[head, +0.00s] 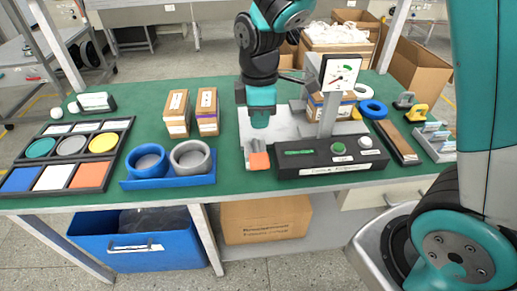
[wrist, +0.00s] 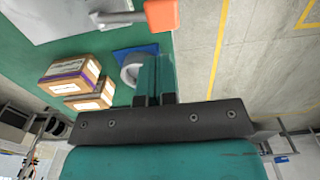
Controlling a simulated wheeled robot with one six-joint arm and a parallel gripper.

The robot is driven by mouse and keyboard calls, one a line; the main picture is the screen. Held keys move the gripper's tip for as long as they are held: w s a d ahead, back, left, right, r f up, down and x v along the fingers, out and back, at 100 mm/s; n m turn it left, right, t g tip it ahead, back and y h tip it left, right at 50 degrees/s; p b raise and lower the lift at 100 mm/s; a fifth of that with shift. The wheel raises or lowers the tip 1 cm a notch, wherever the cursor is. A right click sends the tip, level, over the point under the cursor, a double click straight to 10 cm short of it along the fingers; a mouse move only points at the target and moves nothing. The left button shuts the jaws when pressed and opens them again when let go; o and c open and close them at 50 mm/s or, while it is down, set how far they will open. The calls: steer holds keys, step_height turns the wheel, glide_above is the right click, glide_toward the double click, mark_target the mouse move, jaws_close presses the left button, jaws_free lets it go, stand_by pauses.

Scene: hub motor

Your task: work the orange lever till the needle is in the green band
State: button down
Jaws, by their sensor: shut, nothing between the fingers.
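The orange lever end (head: 259,160) sits at the left of the black console (head: 335,158), on a pale metal arm. In the wrist view the orange end (wrist: 162,15) is at the top, just beyond my fingertips. My gripper (head: 260,122) is shut and empty, pointing down above and behind the lever end, apart from it. Its teal fingers also show in the wrist view (wrist: 156,78). The white gauge (head: 341,72) stands on a post above the console.
The blue tray with two ring-shaped cups (head: 190,157) lies left of the lever. Two small boxes (head: 207,112) stand behind it. Green (head: 338,148) and white (head: 365,142) buttons sit on the console. The table's front edge is close below the lever.

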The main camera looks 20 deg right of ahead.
mark_target(261, 165)
step_height(261, 165, down, 10)
steer(key=shift+r+p, duration=0.1)
steer(key=shift+p, duration=0.4)
steer(key=shift+t, duration=0.6)
steer(key=f+b, duration=0.1)
steer(key=s+f+b, duration=0.1)
steer(key=f+b, duration=0.2)
steer(key=shift+s+a+f, duration=0.1)
steer(key=shift+s+a, duration=0.2)
steer(key=shift+s+f, duration=0.2)
steer(key=shift+s, duration=0.05)
steer(key=shift+s+r+p, duration=0.1)
steer(key=shift+r+p, duration=0.35)
steer(key=shift+p, duration=0.05)
steer(key=s+a+r+p, duration=0.1)
steer(key=s+r+p, duration=0.1)
steer(key=r, duration=1.1)
steer(key=shift+s+a, duration=0.15)
steer(key=shift+s, duration=0.45)
steer(key=shift+r, duration=0.1)
